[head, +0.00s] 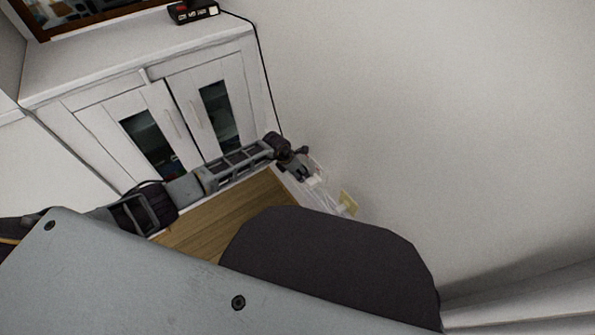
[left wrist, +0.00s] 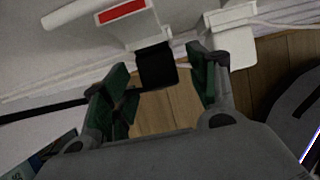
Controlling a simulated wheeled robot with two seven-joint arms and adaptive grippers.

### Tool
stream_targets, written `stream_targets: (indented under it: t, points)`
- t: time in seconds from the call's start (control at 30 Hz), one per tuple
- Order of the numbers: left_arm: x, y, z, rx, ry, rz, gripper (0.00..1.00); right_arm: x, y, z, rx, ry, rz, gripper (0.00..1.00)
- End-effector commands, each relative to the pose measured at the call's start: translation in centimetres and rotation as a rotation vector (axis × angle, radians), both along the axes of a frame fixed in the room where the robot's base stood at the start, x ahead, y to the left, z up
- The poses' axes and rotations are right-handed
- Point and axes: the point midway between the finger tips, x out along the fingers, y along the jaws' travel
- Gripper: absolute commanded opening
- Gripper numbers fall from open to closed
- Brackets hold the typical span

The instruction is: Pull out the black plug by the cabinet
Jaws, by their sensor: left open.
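The black plug (left wrist: 156,67) shows in the left wrist view, against a white socket block (left wrist: 133,25) with a red patch. My left gripper (left wrist: 160,78) is open, with its green-padded fingers to the left and right of the plug. Whether either finger touches it, I cannot tell. In the head view my left gripper (head: 303,162) is low by the wall, just right of the white cabinet (head: 95,85). It hides the plug there. My right gripper is not in view.
A black cord (head: 264,75) runs from a small black device (head: 193,11) on the cabinet down the wall. A white plug (left wrist: 232,40) with a white cord sits right of the black plug. A yellowish piece (head: 348,204) is at the wall base. Wooden floor (head: 210,222) lies in front.

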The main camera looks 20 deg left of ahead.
Motion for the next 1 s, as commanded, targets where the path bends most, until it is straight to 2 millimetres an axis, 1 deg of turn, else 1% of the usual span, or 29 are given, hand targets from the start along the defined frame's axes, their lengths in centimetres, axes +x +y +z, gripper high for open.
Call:
stream_targets:
  t: [0.03, 0.4, 0.43, 1.0]
  points:
    - [0.0, -0.01, 0.01, 0.0, 0.0, 0.0, 0.59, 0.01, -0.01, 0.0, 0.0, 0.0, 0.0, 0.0]
    - [-0.02, -0.01, 0.01, 0.0, 0.0, 0.0, 0.11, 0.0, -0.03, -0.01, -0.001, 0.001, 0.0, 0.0]
    - [-0.02, -0.01, 0.01, 0.0, 0.0, 0.0, 0.09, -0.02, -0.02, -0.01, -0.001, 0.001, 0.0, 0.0]
    - [-0.3, 0.21, 0.02, 0.0, 0.0, 0.0, 0.09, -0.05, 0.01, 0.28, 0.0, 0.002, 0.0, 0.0]
